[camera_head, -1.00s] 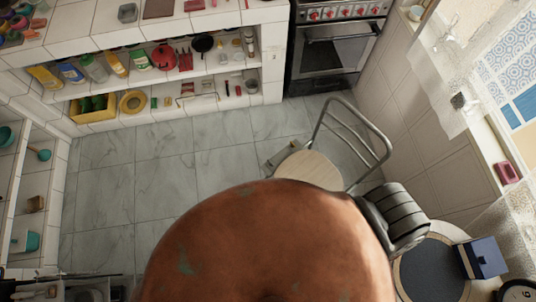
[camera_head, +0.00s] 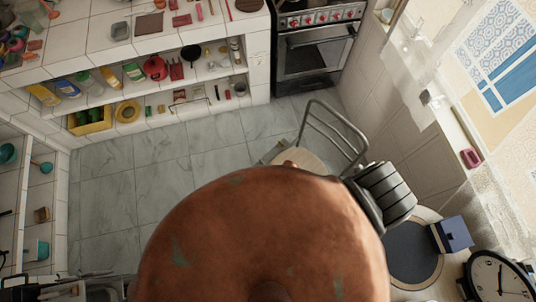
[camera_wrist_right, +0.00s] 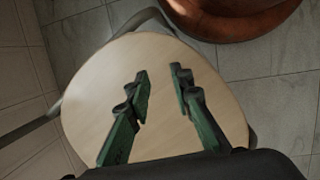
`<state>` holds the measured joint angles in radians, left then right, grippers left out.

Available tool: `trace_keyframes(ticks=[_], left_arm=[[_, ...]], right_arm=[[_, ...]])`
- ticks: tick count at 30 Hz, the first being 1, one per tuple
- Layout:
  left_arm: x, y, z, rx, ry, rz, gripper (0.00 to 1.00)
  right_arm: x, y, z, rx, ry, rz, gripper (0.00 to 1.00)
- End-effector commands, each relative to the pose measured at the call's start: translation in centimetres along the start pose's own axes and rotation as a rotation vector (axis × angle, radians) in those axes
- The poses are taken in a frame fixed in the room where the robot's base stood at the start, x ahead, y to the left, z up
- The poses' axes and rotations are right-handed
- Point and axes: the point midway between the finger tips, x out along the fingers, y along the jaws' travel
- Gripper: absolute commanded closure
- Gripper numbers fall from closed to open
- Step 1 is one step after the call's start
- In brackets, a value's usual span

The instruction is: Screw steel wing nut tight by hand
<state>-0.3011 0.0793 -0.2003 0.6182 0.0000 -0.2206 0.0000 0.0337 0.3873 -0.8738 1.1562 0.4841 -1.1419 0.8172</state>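No wing nut can be made out in either view. My right gripper (camera_wrist_right: 159,76) shows in the right wrist view with two dark green fingers. They stand apart with nothing between them, over the round pale wooden seat (camera_wrist_right: 88,95) of a chair; their height above it is unclear. That seat shows in the head view (camera_head: 313,160), partly hidden. A large rounded copper-brown surface (camera_head: 260,225) with greenish patches fills the lower middle of the head view and hides what lies behind it. I cannot tell what it is. My left gripper is not in view.
The chair's metal back (camera_head: 345,128) stands near the right wall. A stove (camera_head: 312,55) and tiled shelves (camera_head: 125,92) with bottles line the back. A blue box (camera_head: 452,234) and a clock (camera_head: 497,277) are at lower right. Floor (camera_head: 165,185) at left is clear.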

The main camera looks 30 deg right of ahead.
Motion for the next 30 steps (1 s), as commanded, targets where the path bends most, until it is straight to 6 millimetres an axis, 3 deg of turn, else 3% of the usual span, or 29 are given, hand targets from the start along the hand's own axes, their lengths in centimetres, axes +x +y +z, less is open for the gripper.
trace_keyframes(ticks=[1,9,13,16,20,30], left_arm=[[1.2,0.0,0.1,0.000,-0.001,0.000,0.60],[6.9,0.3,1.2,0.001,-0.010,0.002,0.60],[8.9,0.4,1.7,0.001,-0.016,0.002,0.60],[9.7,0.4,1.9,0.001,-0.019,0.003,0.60],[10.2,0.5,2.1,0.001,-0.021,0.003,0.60],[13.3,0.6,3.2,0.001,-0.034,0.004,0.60]], right_arm=[[-0.3,-0.8,-2.5,-0.021,0.023,-0.006,0.79],[-5.5,-5.5,-16.0,-0.177,0.168,-0.043,0.79],[-8.0,-7.4,-20.6,-0.246,0.225,-0.056,0.79],[-9.5,-8.3,-22.5,-0.279,0.253,-0.062,0.79],[-10.2,-8.7,-23.4,-0.296,0.267,-0.064,0.79],[-7.0,-9.1,-24.2,-0.298,0.266,-0.065,0.79]])
